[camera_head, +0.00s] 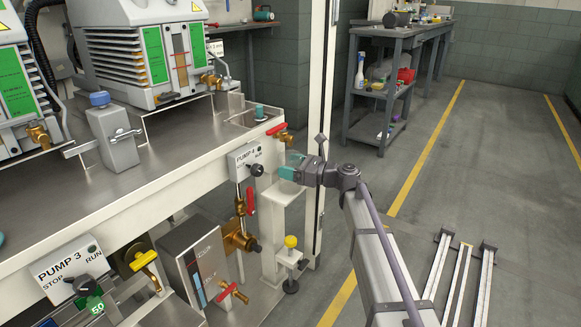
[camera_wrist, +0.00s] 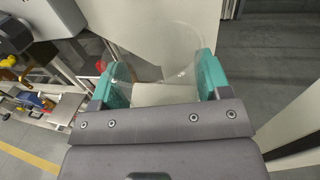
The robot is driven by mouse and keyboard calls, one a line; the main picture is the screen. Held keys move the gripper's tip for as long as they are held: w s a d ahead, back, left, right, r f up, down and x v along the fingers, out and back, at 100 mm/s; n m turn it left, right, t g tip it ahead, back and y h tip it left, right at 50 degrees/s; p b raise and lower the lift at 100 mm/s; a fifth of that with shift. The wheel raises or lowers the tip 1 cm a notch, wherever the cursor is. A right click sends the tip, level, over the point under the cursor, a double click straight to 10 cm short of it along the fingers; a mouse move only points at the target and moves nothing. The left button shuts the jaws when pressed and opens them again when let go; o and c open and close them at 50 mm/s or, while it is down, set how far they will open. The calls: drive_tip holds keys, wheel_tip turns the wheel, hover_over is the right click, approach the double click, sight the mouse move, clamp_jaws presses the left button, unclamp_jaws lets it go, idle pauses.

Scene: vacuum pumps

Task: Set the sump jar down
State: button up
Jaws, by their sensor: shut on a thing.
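The sump jar (camera_wrist: 158,48) is a clear, see-through vessel between my gripper's two teal fingers in the wrist view. My gripper (camera_wrist: 163,82) is shut on it, one finger on each side. In the head view my gripper (camera_head: 291,171) is just right of the PUMP 4 panel (camera_head: 245,158), in front of a white post. The jar (camera_head: 294,157) is only a faint clear shape there. Its base is hard to make out, and I cannot tell whether it touches anything.
A brass valve with a red handle (camera_head: 276,129) is close above left of my gripper. A yellow-knobbed fitting (camera_head: 291,242) is below it. The steel bench (camera_head: 170,150) extends left. A grey shelf cart (camera_head: 385,100) stands behind.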

drive_tip(key=o, duration=1.1)
drive_tip(key=v, duration=1)
drive_tip(key=shift+d, duration=0.4)
drive_tip(key=shift+s, duration=0.1)
drive_tip(key=shift+c, duration=0.2)
clamp_jaws()
